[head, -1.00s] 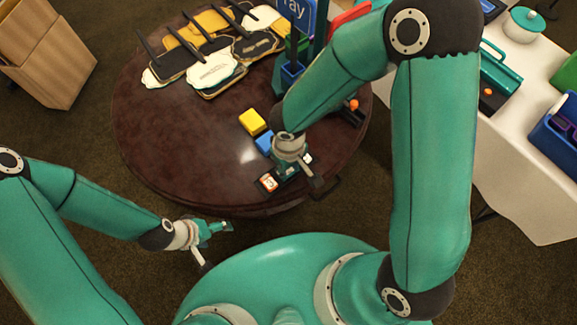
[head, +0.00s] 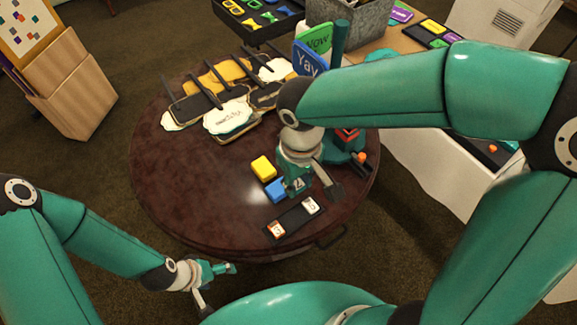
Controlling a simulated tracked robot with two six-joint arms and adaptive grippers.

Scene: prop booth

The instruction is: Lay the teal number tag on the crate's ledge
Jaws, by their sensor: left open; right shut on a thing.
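My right gripper (head: 298,188) is over the round table and shut on a small tag (head: 297,184). The fingers hide most of the tag, and its number is hard to read. A black holder strip (head: 293,219) lies just below the gripper near the table's front edge. It holds an orange-marked tag (head: 276,229) at its left end and a pale tag (head: 312,205) at its right end, with a bare middle. A grey metal box (head: 352,28) stands at the back; I cannot tell whether it is the crate. My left gripper (head: 226,268) is open and empty, off the table's front left.
Yellow (head: 263,167) and blue (head: 275,190) blocks lie beside the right gripper. Dark-handled signs (head: 228,115) cover the table's back left. Upright "Now" and "Yay" signs (head: 310,62) stand behind my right arm. A wooden box (head: 75,100) stands at left. The table's left front is clear.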

